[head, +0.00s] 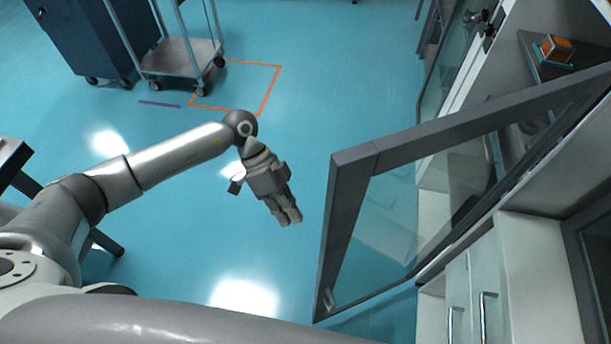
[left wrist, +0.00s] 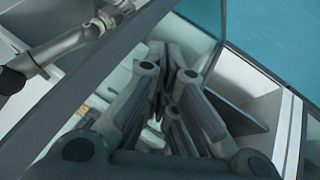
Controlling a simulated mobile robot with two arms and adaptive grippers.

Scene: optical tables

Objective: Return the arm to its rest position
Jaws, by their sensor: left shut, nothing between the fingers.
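My left arm (head: 160,160) reaches in from the left in the head view. My left gripper (head: 288,217) hangs over the open blue floor, pointing down and to the right. Its fingers are together and hold nothing. It is apart from the open glass door (head: 343,215) to its right. In the left wrist view the gripper fingers (left wrist: 172,110) fill the lower middle, close together, with the door frame and cabinet behind them. My right gripper does not show in either view.
An orange-topped item (head: 556,48) sits on a cabinet shelf. A cart (head: 180,55) and a dark blue cabinet (head: 88,35) stand at the back left. The middle floor (head: 330,90) is clear.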

